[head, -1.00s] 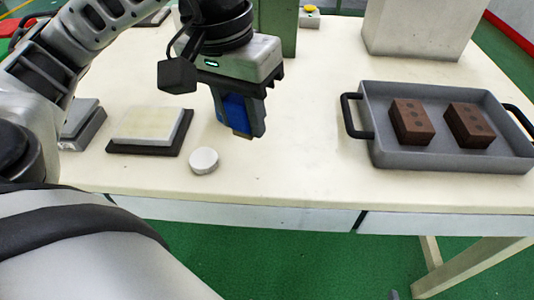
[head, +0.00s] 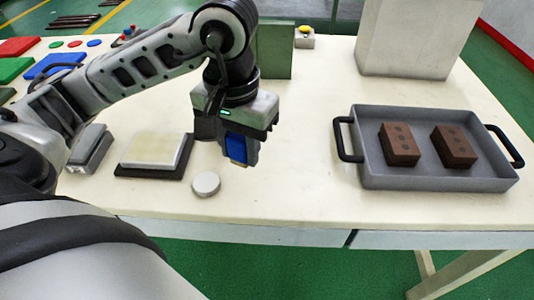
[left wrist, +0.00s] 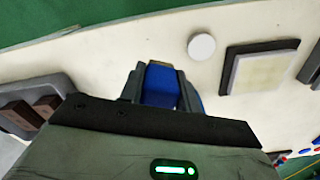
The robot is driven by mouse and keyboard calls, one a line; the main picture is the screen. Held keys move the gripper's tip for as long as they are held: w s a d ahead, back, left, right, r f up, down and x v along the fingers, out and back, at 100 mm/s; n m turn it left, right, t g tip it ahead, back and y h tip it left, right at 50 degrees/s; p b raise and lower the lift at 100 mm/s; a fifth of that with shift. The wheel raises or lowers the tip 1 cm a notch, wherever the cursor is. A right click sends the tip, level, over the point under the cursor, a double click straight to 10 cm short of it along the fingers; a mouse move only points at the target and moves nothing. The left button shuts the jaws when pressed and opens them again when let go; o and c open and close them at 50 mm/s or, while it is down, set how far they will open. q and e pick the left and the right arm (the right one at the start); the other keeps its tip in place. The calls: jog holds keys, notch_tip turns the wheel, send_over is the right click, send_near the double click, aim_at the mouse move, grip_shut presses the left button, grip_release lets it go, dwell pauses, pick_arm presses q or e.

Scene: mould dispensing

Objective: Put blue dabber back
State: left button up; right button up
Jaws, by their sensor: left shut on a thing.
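My left gripper (head: 240,150) is shut on the blue dabber (head: 236,148) and holds it over the table, right of the white round disc. In the left wrist view the blue dabber (left wrist: 160,85) sits between the dark fingers. Its lower tip looks tan in the head view. Whether it touches the table I cannot tell. Flat blue, green and red pieces lie at the far left; the blue piece (head: 55,66) is partly behind my arm. My right gripper is not in view.
A white round disc (head: 206,184) and a cream block on a dark base (head: 152,152) are left of the gripper. A grey tray (head: 440,182) with two brown bricks stands at the right. A green block (head: 275,50) stands behind. The middle table is clear.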

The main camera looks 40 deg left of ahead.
pick_arm(q)
send_over(267, 177)
jog(key=f, duration=0.5)
jog(key=shift+s+f, duration=0.25)
jog(key=shift+s, duration=0.1)
jog(key=f, duration=0.2)
jog(key=f+p, duration=0.1)
jog(key=shift+w+f, duration=0.4)
jog(key=shift+f, duration=0.15)
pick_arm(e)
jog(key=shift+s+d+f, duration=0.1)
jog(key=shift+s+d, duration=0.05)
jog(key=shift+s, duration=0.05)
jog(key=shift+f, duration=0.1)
